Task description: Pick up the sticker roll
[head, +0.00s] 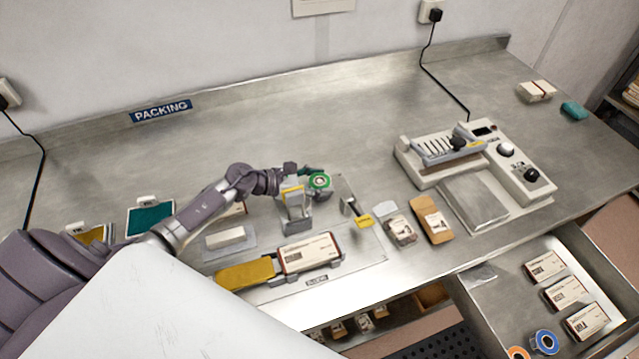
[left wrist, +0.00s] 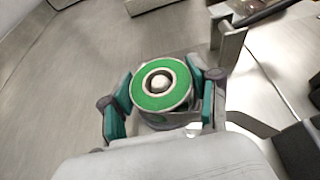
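The sticker roll (head: 320,181) is a green ring with a pale core, near the middle of the bench in the head view. In the left wrist view the roll (left wrist: 161,84) sits between the teal finger pads of my left gripper (left wrist: 160,88), with a pale round knob in its centre. The pads lean in against both sides of the roll, so my left gripper (head: 316,176) looks shut on it. The roll's underside is hidden, so I cannot tell whether it rests on something. My right gripper is not in view.
A grey stand (head: 297,213) is close beside the roll. A boxed bar (head: 310,253) and yellow carton (head: 245,274) lie in front. A sealing machine (head: 490,165) stands right. The open drawer (head: 510,297) holds boxes and a blue roll (head: 545,341). The bench behind is clear.

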